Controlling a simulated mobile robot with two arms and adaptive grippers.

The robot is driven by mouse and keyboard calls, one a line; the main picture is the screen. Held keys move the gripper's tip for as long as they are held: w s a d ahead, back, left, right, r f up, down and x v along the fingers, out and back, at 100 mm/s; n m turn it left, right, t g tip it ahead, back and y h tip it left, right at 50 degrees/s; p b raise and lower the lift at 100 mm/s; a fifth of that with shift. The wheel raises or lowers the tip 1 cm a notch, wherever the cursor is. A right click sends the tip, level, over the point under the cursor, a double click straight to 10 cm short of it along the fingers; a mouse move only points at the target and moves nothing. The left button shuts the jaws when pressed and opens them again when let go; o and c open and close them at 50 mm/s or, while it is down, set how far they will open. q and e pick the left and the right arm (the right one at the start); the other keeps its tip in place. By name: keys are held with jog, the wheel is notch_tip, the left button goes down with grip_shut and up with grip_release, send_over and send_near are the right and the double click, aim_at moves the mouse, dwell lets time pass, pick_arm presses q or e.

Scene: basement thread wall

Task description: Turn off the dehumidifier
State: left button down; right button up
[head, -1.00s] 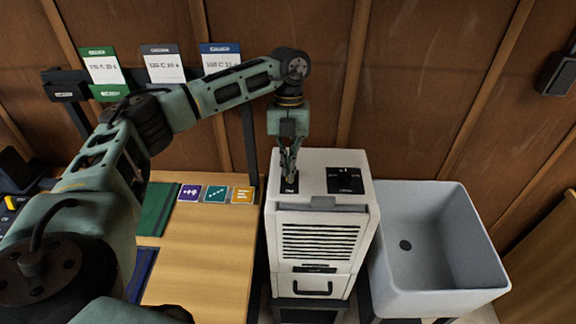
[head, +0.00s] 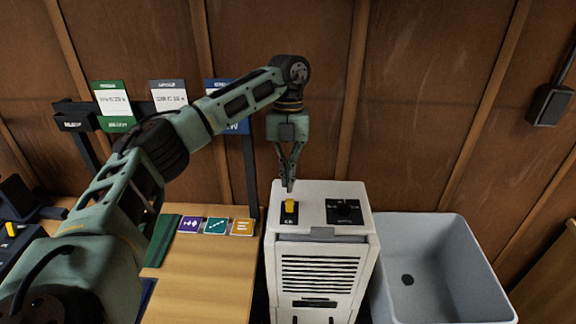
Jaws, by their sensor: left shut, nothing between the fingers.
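The white dehumidifier (head: 320,267) stands between the wooden table and the grey sink, with a slatted grille on its front. On its top is a yellow switch (head: 290,207) on a black plate at the left, and a black dial panel (head: 345,212) at the right. My left gripper (head: 289,187) is shut and empty, pointing down just above and behind the yellow switch. I cannot tell from this view whether its tips touch the top. My right gripper is not in view.
The grey sink (head: 455,262) stands close on the right. The wooden table (head: 207,280) on the left holds purple, teal and orange cards and a green book (head: 162,241). A rack with several cards (head: 111,98) stands behind. A black box (head: 549,104) is on the wall.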

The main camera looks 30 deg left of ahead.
pick_arm(q)
jog(key=v, duration=0.3)
jog(key=shift+w+a+r, duration=0.15)
jog(key=shift+w+r, duration=0.05)
jog(key=shift+w, duration=0.2)
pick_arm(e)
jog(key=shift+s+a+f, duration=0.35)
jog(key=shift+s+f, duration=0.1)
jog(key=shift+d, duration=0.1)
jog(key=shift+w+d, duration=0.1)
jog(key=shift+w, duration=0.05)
